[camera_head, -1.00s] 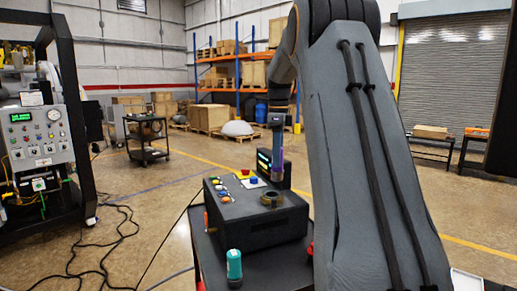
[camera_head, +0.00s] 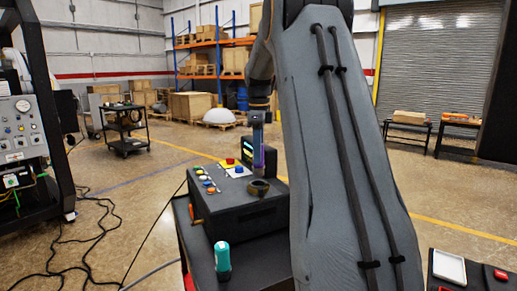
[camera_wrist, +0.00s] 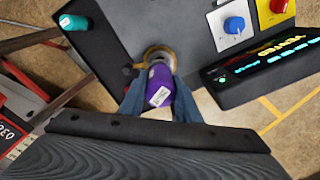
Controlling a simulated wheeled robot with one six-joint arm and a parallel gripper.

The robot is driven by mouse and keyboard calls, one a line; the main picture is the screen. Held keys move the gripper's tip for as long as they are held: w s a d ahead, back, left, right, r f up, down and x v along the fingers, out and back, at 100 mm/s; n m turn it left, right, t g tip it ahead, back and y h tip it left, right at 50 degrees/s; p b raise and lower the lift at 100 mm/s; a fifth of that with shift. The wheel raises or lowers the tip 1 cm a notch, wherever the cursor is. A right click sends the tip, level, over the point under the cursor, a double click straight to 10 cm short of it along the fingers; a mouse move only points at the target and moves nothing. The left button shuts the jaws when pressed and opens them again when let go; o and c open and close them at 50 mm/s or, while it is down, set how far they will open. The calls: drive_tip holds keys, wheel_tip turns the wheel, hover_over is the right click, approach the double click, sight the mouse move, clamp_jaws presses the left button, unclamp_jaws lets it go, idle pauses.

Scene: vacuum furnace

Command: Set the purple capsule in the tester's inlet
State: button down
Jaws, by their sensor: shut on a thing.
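The purple capsule (camera_head: 258,157) hangs upright below my gripper (camera_head: 259,122) in the head view. In the wrist view the capsule (camera_wrist: 160,84) sits between the two blue-grey fingers of my gripper (camera_wrist: 159,90), which is shut on it. The tester (camera_head: 236,210) is a dark box with coloured buttons. Its inlet is a brass-coloured ring (camera_head: 259,187) on top, directly below the capsule in the head view. In the wrist view the inlet ring (camera_wrist: 155,50) shows just past the capsule's far end, partly hidden. The capsule appears above the ring; the exact gap is unclear.
A teal capsule (camera_head: 222,258) stands on the black cart (camera_head: 196,255) in front of the tester. A lit display (camera_wrist: 262,68) stands close to the inlet. A gauge panel (camera_head: 17,128) is at left. A white tray (camera_head: 449,266) lies at lower right.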

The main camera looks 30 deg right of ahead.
sight(259, 167)
drive_tip(key=shift+f, duration=2.65)
drive_tip(key=shift+f, duration=0.2)
drive_tip(key=c, duration=1.2)
unclamp_jaws()
drive_tip(key=shift+b, duration=0.3)
drive_tip(key=shift+r+b, duration=1.55)
drive_tip(key=shift+r, duration=2.35)
